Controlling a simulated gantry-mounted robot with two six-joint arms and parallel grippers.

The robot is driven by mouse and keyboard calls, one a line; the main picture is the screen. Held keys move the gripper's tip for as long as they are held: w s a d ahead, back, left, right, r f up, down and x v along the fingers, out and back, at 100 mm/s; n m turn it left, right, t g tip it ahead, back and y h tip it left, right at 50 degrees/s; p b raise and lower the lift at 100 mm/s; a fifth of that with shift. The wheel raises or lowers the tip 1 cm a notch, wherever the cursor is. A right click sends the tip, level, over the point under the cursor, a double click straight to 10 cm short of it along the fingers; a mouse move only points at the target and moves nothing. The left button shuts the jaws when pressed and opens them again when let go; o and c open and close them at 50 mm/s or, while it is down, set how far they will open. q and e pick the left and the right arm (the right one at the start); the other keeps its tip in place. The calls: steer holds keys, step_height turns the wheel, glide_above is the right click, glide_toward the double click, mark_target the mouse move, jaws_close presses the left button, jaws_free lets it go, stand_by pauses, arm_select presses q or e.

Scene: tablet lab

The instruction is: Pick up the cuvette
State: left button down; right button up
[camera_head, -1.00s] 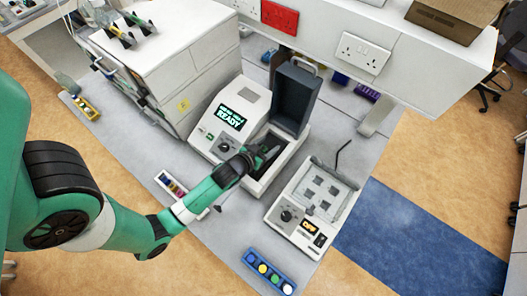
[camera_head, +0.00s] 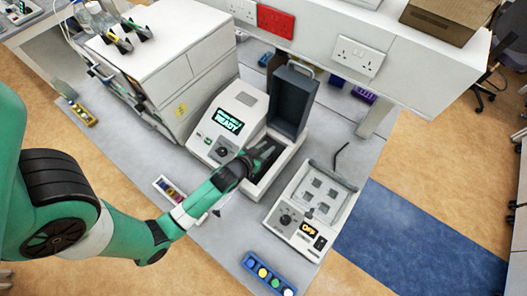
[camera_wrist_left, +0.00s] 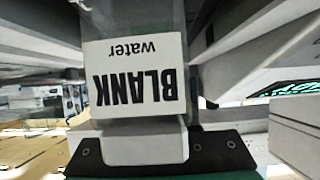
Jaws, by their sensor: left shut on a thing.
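The cuvette (camera_wrist_left: 140,75), with a white label reading "BLANK water", fills the middle of the left wrist view; the print shows upside down. My left gripper (camera_head: 265,153) is shut on it. In the head view this gripper is at the open sample compartment of a white instrument (camera_head: 222,147) whose screen reads "READY". The dark lid (camera_head: 292,98) of the instrument stands open. The cuvette is too small and too covered by the gripper to make out in the head view. I cannot tell whether its lower end is inside the compartment. My right gripper is not in view.
A white device (camera_head: 312,205) with a dial and a display reading "OFF" stands to the right. A blue rack (camera_head: 269,274) with coloured caps lies at the front, and a small white tray (camera_head: 168,190) at left. A white cabinet (camera_head: 165,62) and overhead shelf (camera_head: 415,62) border the area.

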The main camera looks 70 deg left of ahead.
arm_select(q)
step_height(320, 180, up, 10)
steer(key=p, duration=0.2)
steer(key=d+r+m+t+h+p, duration=0.1)
steer(key=d+r+m+h+p, duration=0.2)
steer(key=d, duration=0.6)
steer(key=d+r+m+t+h+p, duration=0.1)
steer(key=d+r+m+h+p, duration=0.2)
steer(key=d+p, duration=0.5)
steer(key=shift+s+d+r+h+p, duration=0.2)
steer(key=shift+d+r+h+p, duration=0.1)
steer(key=shift+d+r, duration=0.75)
steer(key=shift+d+f+m, duration=0.1)
steer(key=shift+f+m, duration=0.1)
steer(key=shift+m, duration=0.1)
